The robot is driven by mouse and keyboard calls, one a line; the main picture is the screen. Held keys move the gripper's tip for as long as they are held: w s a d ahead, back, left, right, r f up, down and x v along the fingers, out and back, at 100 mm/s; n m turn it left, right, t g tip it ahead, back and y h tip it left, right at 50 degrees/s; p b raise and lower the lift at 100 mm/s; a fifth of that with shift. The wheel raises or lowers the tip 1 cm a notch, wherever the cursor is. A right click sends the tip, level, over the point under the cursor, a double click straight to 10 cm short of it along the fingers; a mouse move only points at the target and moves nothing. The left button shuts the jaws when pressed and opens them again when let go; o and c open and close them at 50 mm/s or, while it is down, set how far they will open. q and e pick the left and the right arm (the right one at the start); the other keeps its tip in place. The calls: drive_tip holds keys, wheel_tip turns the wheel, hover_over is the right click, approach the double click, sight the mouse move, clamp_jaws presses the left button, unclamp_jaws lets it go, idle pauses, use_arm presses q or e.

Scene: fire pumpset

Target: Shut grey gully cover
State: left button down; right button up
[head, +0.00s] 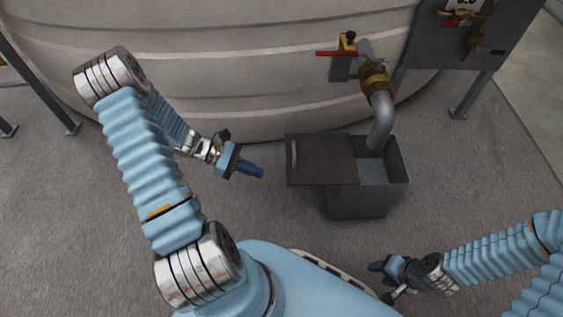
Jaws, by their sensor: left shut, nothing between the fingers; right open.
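The grey gully cover (321,161) is a flat dark plate with a pale handle (294,154) near its left end. It lies over the left part of the grey gully box (367,202) and juts out past the box's left side. The right part of the box is open. My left gripper (259,171) is shut and empty, left of the cover and apart from it, pointing toward its handle end. My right gripper (374,267) is low in the view, below the box and apart from it; its fingers are small here.
A grey pipe (380,122) with a brass coupling (374,79) runs down into the open part of the box. A red-handled valve (340,51) sits above. A large pale tank (220,60) stands behind. A grey panel (510,25) on legs is at upper right. Floor is clear around the box.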

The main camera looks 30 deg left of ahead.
sight(337, 163)
use_arm(q)
drive_tip(key=a+r+n+t, duration=0.3)
drive_tip(key=a+r+t, duration=0.1)
drive_tip(key=a, duration=0.3)
drive_tip(key=b+x, duration=0.3)
drive_tip(key=x, duration=1.1)
drive_tip(key=shift+w+d+r+h, duration=0.2)
drive_tip(key=shift+w+d+h, duration=0.05)
drive_tip(key=shift+d+h, duration=0.05)
use_arm(e)
wheel_tip(337, 163, down, 4)
drive_tip(key=shift+w+d+r, duration=0.1)
use_arm(q)
drive_tip(key=shift+d, duration=0.1)
drive_tip(key=r+x, duration=0.1)
drive_tip(key=x, duration=0.4)
drive_tip(key=r+x, duration=0.1)
drive_tip(key=x, duration=0.4)
drive_tip(key=r+x, duration=0.1)
drive_tip(key=x, duration=0.4)
drive_tip(key=shift+w+d+b, duration=0.3)
drive_tip(key=shift+d+b, duration=0.1)
drive_tip(key=shift+d, duration=0.05)
drive_tip(key=shift+w+d+r, duration=0.15)
drive_tip(key=shift+w+d, duration=0.15)
drive_tip(key=shift+d, duration=0.15)
use_arm(e)
drive_tip(key=shift+f, duration=0.5)
